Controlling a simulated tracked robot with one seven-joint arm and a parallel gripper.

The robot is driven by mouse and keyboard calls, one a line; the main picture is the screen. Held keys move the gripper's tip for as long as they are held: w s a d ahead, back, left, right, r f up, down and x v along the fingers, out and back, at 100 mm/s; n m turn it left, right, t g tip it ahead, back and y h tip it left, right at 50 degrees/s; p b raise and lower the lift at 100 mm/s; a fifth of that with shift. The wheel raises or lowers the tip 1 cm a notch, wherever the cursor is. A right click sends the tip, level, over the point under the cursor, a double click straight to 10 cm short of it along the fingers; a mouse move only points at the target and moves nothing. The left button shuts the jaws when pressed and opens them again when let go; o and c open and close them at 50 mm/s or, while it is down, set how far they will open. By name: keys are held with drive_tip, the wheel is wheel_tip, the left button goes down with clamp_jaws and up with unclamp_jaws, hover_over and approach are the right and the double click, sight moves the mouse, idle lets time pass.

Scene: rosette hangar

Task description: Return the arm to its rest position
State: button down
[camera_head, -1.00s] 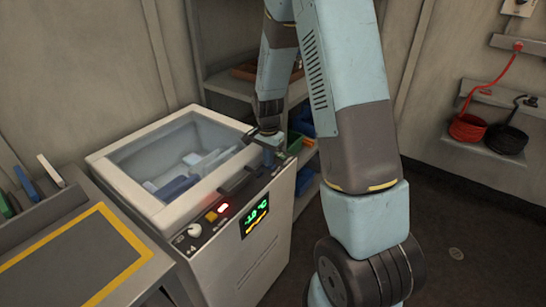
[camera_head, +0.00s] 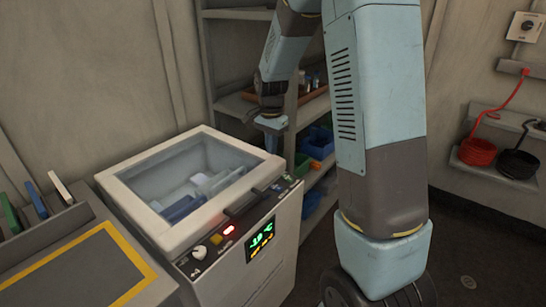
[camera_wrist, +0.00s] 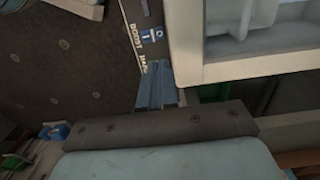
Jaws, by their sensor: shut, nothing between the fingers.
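My gripper (camera_head: 271,124) hangs above the back right corner of the white chest freezer (camera_head: 150,222), in front of the shelves. In the wrist view its blue fingers (camera_wrist: 157,88) are together with nothing between them. The freezer's clear lid is closed, and pale and blue items (camera_head: 190,200) show beneath it. My arm rises from the lower right, bends above the picture's top edge and comes down to the gripper.
A shelf unit (camera_head: 232,104) with blue and green bins (camera_head: 318,143) stands behind the gripper. A bench with a yellow-framed panel (camera_head: 75,270) is at left. Red (camera_head: 477,151) and black cable coils sit on a wall shelf at right. Dark floor is open at right.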

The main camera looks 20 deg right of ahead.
drive_tip(key=shift+r, duration=0.35)
